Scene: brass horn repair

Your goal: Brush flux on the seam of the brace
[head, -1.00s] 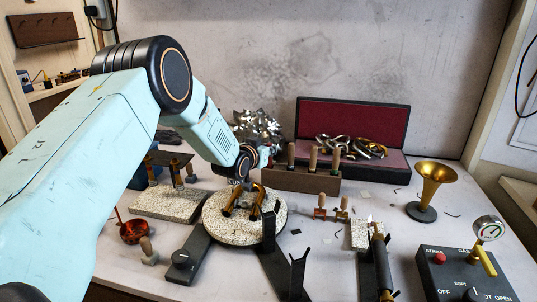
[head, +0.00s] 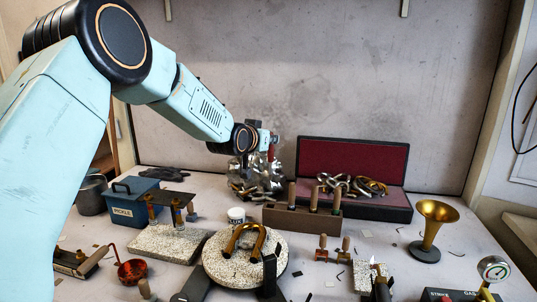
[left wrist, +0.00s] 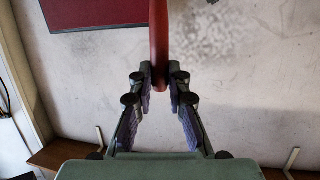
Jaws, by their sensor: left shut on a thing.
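My left gripper (head: 270,146) is raised above the back of the bench, in front of the pile of crumpled silvery metal. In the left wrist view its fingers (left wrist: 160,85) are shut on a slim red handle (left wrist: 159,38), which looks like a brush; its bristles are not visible. A bent brass tube (head: 244,240) lies on the round speckled turntable (head: 228,268). The brace and its seam are too small to make out. A small white jar (head: 236,215) stands just behind the turntable. My right gripper is not in view.
A wooden block (head: 300,219) with several handled tools stands right of the jar, before an open red-lined case (head: 352,165). A speckled slab (head: 165,241) and blue box (head: 136,196) are left. A brass horn (head: 431,230) and gauge (head: 494,268) stand right.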

